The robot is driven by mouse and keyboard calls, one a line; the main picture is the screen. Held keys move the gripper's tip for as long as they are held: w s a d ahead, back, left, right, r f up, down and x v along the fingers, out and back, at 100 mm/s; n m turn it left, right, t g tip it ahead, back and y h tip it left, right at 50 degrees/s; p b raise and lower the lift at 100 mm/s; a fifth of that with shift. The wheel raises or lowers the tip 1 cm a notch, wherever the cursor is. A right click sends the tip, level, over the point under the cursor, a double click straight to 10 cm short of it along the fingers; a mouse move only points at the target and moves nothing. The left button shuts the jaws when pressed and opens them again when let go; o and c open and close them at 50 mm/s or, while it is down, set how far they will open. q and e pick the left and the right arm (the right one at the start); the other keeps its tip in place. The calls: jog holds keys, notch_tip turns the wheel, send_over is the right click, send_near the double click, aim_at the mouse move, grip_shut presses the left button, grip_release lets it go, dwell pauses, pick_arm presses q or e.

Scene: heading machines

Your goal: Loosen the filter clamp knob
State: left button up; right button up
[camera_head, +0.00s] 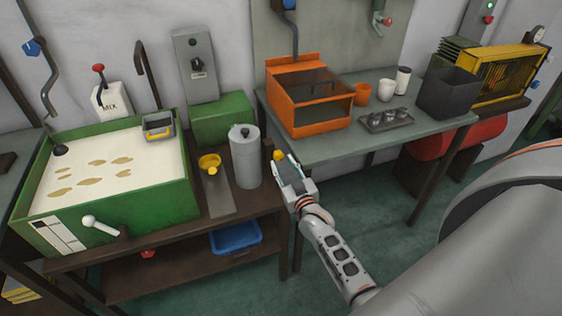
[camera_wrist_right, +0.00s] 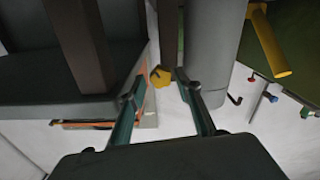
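A small yellow knob (camera_head: 279,156) shows just past the tips of my right gripper (camera_head: 286,167), between the grey cylinder and the orange box. In the right wrist view the yellow knob (camera_wrist_right: 160,77) appears between the two parted fingertips of my right gripper (camera_wrist_right: 157,88). The fingers are open, with gaps visible on both sides of the knob. I cannot tell how far ahead of the tips it lies. Its mounting is mostly hidden. My left gripper is not in view.
The grey cylinder (camera_head: 246,160) stands close left of my right gripper, beside a yellow cup-like part (camera_head: 210,163). The orange box (camera_head: 302,116) sits on the grey table (camera_head: 427,130) to the right. A green tank (camera_head: 160,210) stands at the left.

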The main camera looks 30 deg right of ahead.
jog(key=s+a, duration=0.1)
jog(key=s, duration=0.8)
jog(key=shift+a, duration=0.4)
jog(key=shift+s, duration=0.1)
jog(key=s+a+f+n+g+y, duration=0.2)
jog(key=s+a+f, duration=0.4)
jog(key=s, duration=0.4)
jog(key=s+a+f+n+g+y, duration=0.2)
jog(key=s+a+f+g+y, duration=0.1)
jog(key=s+a+f+g, duration=0.2)
jog(key=s+a+f, duration=0.2)
jog(key=s+a, duration=0.2)
jog(key=s, duration=0.2)
jog(key=shift+a+n+y, duration=0.25)
jog(key=shift+n+y, duration=0.05)
